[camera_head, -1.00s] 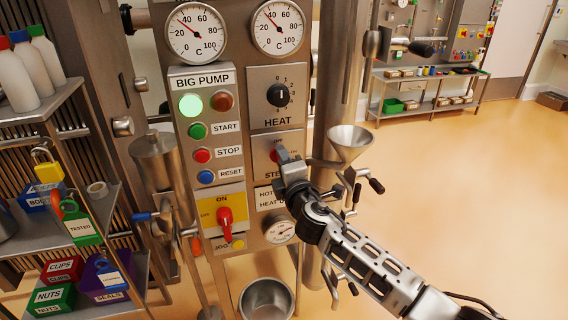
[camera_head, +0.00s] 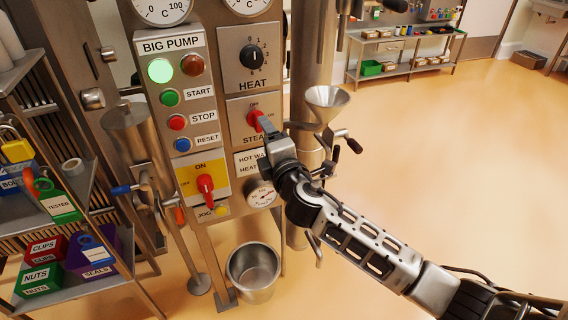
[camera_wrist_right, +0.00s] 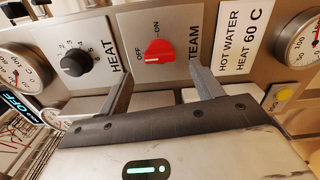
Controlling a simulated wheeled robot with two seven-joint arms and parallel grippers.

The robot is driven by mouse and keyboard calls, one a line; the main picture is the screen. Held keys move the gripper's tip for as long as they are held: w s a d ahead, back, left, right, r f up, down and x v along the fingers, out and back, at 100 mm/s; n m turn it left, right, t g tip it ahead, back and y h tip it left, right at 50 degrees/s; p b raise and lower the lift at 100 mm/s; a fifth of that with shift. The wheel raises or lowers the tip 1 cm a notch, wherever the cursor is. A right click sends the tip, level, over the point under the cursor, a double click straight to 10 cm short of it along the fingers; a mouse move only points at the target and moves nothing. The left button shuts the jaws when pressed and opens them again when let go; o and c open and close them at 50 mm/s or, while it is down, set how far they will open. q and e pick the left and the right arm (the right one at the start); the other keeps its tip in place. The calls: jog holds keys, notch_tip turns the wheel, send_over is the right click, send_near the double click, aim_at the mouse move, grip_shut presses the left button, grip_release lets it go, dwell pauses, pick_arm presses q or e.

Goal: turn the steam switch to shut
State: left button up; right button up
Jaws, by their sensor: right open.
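The steam switch (camera_head: 254,119) is a small red knob on the grey panel, below the HEAT knob. In the right wrist view the red knob (camera_wrist_right: 159,52) has OFF and ON labels beside it. My right gripper (camera_head: 265,127) is in front of the panel at the switch and partly covers the STEAM plate. In the right wrist view its open fingers (camera_wrist_right: 163,82) stand apart, with the knob ahead between them and clear of both. My left gripper is not in view.
The black HEAT knob (camera_head: 251,56) is above the switch, and a round gauge (camera_head: 261,194) is below. A red and yellow rotary switch (camera_head: 205,187) and push buttons are to the left. A metal funnel (camera_head: 326,103) stands close to the right. Open floor lies beyond.

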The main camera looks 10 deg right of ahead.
jog(key=s+d, duration=0.1)
jog(key=s, duration=0.9)
jog(key=shift+s+d+b, duration=0.2)
jog(key=shift+s+b, duration=0.15)
